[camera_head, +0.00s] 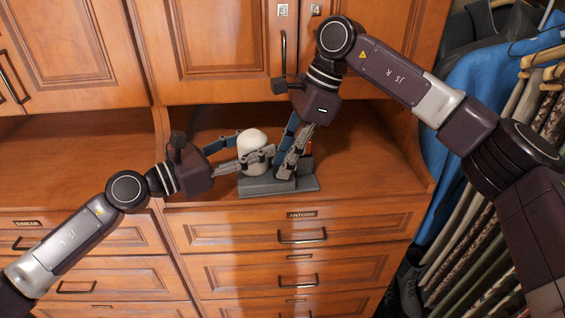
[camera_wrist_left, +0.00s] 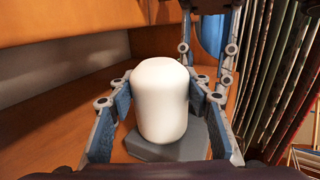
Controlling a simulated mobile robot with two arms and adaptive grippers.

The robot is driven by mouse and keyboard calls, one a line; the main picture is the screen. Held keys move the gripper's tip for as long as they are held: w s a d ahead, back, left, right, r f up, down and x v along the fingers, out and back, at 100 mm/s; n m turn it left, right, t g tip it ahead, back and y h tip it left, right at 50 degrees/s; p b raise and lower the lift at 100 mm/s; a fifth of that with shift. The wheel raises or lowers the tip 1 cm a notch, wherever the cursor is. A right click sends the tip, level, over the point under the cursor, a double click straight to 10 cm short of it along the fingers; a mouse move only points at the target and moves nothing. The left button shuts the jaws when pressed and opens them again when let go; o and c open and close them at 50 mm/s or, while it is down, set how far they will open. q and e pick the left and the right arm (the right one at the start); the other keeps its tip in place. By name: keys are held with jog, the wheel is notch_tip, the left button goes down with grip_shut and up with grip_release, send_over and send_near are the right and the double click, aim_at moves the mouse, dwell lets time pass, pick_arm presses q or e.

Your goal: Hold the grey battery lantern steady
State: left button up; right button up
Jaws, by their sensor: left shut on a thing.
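The battery lantern shows as a rounded white body (camera_head: 252,141) over grey parts low on the shelf; it stands upright in the left wrist view (camera_wrist_left: 163,103). My left gripper (camera_head: 250,158) is shut on it, with one finger on each side of the white body. My right gripper (camera_head: 286,172) reaches down from above, just right of the white body, with its fingertips at the grey parts. Whether it grips anything there is hidden. Its fingers also show behind the lantern in the left wrist view (camera_wrist_left: 208,72).
A flat grey base (camera_head: 255,190) lies under the lantern near the front edge of the wooden shelf (camera_head: 365,165). A small orange-and-grey thing (camera_head: 307,150) stands behind my right gripper. Cabinet doors (camera_head: 210,45) are above, drawers (camera_head: 300,235) below. Hanging clothes (camera_head: 470,100) are at right.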

jog(key=shift+a+f, duration=0.2)
jog(key=shift+f, duration=0.2)
grip_shut()
